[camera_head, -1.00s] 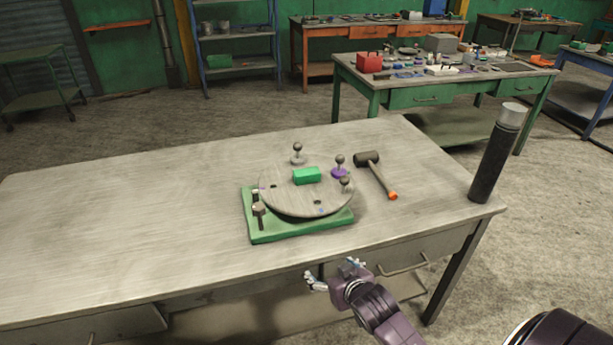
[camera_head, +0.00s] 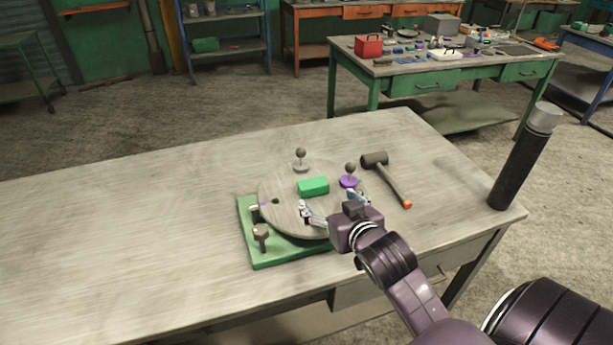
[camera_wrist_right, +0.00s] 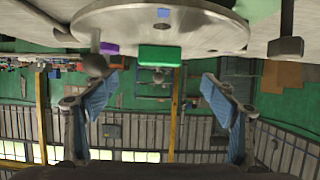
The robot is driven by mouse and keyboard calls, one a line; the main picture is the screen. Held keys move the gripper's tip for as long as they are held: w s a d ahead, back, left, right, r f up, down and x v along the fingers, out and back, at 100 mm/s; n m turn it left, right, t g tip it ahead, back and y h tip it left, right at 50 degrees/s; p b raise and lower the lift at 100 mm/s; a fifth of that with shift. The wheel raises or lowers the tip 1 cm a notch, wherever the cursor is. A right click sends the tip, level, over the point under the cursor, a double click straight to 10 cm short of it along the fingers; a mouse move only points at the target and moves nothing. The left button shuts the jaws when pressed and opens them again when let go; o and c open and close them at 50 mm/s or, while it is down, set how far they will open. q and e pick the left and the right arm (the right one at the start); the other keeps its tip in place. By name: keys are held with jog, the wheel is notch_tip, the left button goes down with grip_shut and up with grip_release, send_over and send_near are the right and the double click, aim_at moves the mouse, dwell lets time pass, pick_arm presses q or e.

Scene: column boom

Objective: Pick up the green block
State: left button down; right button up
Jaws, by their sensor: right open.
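The disc sits on a green base (camera_head: 260,254) on the workbench. That view appears upside down. My left gripper is not in view.
A purple-based knob (camera_head: 349,181) stands right of the block, and a grey knob (camera_head: 301,161) behind it. A clamp knob (camera_head: 260,235) is at the base's left. A mallet (camera_head: 388,176) and a black cylinder (camera_head: 521,160) are farther right. The bench's left side is clear.

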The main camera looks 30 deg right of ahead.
aim_at(315, 186)
jog(key=shift+x, duration=0.95)
jog(key=p+x, duration=0.1)
jog(key=x, duration=0.3)
jog(key=shift+r, duration=0.2)
jog(key=shift+w+f, duration=0.15)
jog(key=shift+w, duration=0.15)
jog(key=shift+w+d+f, duration=0.1)
jog(key=shift+w, duration=0.05)
jog(key=p+x, duration=0.1)
jog(key=x, duration=0.3)
jog(key=shift+p, duration=0.4)
jog(key=shift+w+d+f, duration=0.1)
jog(key=shift+w+d, duration=0.05)
jog(key=shift+w, duration=0.3)
jog(key=shift+s, duration=0.1)
jog(key=shift+c, duration=0.3)
jog(key=c, duration=1)
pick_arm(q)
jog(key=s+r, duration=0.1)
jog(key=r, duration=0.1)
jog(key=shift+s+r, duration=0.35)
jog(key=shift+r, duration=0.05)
pick_arm(e)
jog(key=shift+c, duration=1.1)
